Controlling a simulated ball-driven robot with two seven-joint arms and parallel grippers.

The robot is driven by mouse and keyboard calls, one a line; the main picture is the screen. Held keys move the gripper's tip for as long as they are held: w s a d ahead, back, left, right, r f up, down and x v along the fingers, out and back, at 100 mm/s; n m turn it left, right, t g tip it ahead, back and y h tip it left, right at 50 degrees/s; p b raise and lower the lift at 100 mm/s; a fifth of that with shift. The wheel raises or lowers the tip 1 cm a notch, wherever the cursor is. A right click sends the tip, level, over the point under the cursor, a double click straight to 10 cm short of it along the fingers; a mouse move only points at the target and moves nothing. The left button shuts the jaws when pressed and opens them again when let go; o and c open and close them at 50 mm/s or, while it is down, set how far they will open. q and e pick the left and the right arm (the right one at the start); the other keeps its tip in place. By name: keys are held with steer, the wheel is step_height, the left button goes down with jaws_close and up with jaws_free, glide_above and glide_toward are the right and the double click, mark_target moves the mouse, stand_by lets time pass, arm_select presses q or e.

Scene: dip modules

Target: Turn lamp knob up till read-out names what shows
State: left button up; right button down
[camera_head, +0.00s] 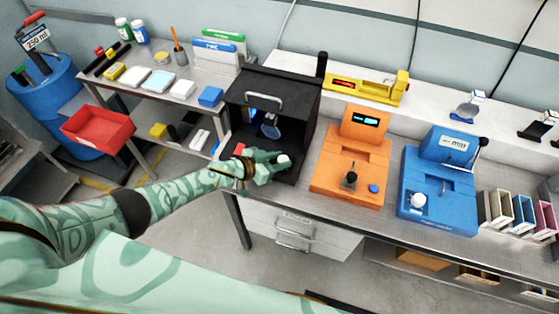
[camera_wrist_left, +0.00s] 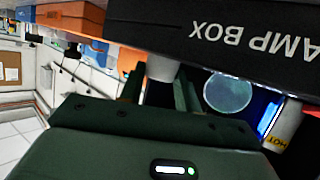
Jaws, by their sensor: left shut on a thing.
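The black lamp box (camera_head: 262,84) stands open at the front on the bench's left end. A round flask (camera_head: 271,127) is inside, with a blue glow behind it; the flask also shows in the left wrist view (camera_wrist_left: 228,93). My left gripper (camera_head: 283,163) is at the box's front edge, shut on a small pale knob (camera_wrist_left: 163,66), which sits between the fingers in the left wrist view. The knob's setting cannot be read. An orange instrument (camera_head: 340,184) has a lit cyan read-out (camera_head: 366,118), too small to read. My right gripper is not in view.
A blue instrument (camera_head: 436,200) stands right of the orange one. A yellow device (camera_head: 390,88) with a red display lies behind. A white lamp tube (camera_wrist_left: 285,126) marked HOT is close to my gripper. A red tray (camera_head: 98,131) and side table are left.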

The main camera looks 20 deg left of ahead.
arm_select(q)
steer(key=m+g+b, duration=0.1)
steer(key=m+g+h+b, duration=0.1)
steer(key=m+h+b, duration=0.1)
steer(key=shift+w+a+f+g, duration=0.2)
steer(key=shift+f+g, duration=0.05)
steer(key=shift+g, duration=0.15)
steer(key=shift+r+m+g+h+b, duration=0.2)
steer(key=shift+m+g+h+b, duration=0.4)
steer(key=shift+m+g+b, duration=0.45)
steer(key=o, duration=1)
steer(key=shift+c, duration=0.2)
steer(key=p+v, duration=0.2)
steer(key=v, duration=1.4)
steer(key=shift+a, duration=0.15)
steer(key=shift+s+f, duration=0.1)
steer(key=shift+f, duration=0.05)
